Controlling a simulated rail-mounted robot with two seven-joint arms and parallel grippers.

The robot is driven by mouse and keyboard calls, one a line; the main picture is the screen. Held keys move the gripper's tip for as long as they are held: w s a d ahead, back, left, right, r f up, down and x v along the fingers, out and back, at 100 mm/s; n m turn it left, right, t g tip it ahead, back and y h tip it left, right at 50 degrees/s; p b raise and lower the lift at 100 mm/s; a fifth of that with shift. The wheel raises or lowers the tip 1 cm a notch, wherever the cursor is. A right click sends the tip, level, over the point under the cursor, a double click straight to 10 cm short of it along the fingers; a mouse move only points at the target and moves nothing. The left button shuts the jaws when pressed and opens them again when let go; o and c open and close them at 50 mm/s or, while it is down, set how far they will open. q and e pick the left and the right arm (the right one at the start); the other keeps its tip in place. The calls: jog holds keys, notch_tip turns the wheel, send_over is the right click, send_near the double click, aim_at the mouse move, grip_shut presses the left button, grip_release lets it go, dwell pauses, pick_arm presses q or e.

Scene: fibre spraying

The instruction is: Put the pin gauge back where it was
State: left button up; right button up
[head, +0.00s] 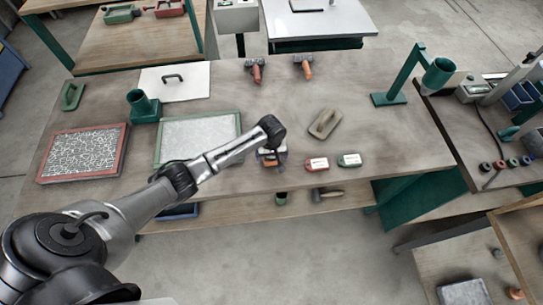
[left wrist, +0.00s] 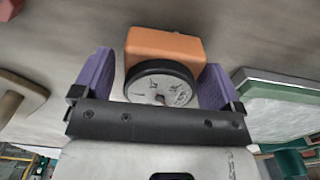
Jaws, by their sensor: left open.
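The pin gauge (left wrist: 165,47) is an orange block with a round black-rimmed dial; it sits on the workbench in the left wrist view. In the head view a bit of its orange (head: 268,161) shows beneath my left gripper (head: 271,155). In the left wrist view the purple fingers of my left gripper (left wrist: 157,75) are apart, one on each side of the gauge. Whether the pads touch it I cannot tell. My right gripper is not in view.
Red (head: 316,164) and green (head: 349,160) labelled blocks stand right of the gauge. A grey-brown float (head: 325,123) lies behind them. A green-framed panel (head: 170,150) lies close on the left, a red-framed panel (head: 62,178) farther left. A green stand (head: 390,98) rises at the back right.

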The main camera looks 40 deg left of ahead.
pick_arm(q)
notch_tip(320, 180, up, 11)
jog(key=shift+f+p, duration=0.2)
jog(key=shift+p, duration=0.25)
jog(key=s+d+f+m+t, duration=0.1)
jog(key=s+d+f+m, duration=0.3)
jog(key=s, duration=0.4)
jog(key=s+d+f+m+t, duration=0.1)
jog(key=s+d+f+m, duration=0.15)
jog(key=s+d, duration=0.4)
jog(key=s+r+m, duration=0.2)
jog(key=s+r, duration=0.1)
jog(key=s, duration=0.4)
jog(key=s+r+m+t, duration=0.1)
jog(key=s+r+m, duration=0.2)
jog(key=s, duration=0.5)
jog(key=shift+s+d+r+t, duration=0.15)
jog(key=shift+s+d+t, duration=0.15)
jog(key=shift+d, duration=0.05)
